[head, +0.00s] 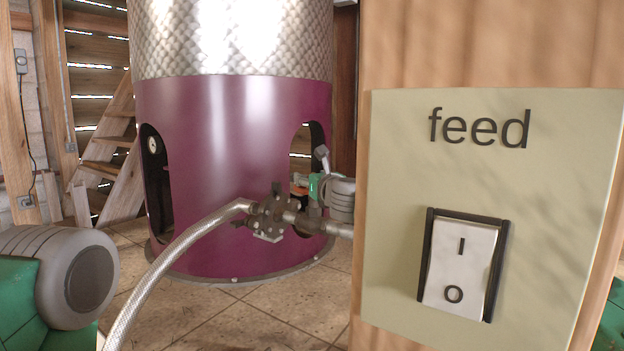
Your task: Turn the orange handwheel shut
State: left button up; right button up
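A small patch of orange (300,190), which looks like part of the orange handwheel, shows by the pipe fittings in front of the purple still body. Most of it is hidden, and I cannot tell how far it is turned. Right beside it are a green piece and a grey ribbed housing, coloured like my arms; this looks like the end of my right arm (342,198), partly behind the wooden post. Its fingers are too small and covered to read, and contact with the wheel cannot be told. My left arm shows at the lower left; its gripper is out of view.
A wooden post with a "feed" panel (400,250) and rocker switch (462,265) fills the right side, close by. A braided hose (175,255) runs to a dark flanged fitting (270,214). The purple still (220,170) stands on tiles. Wooden stairs (105,150) stand behind left.

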jog(key=shift+d, duration=0.25)
grip_shut()
jog(key=shift+a+f+m+h+b, duration=0.1)
jog(key=shift+m+h+b, duration=0.4)
jog(key=shift+h+b, duration=0.25)
jog(key=shift+m+t+h, duration=0.3)
jog(key=shift+h, duration=0.15)
grip_release()
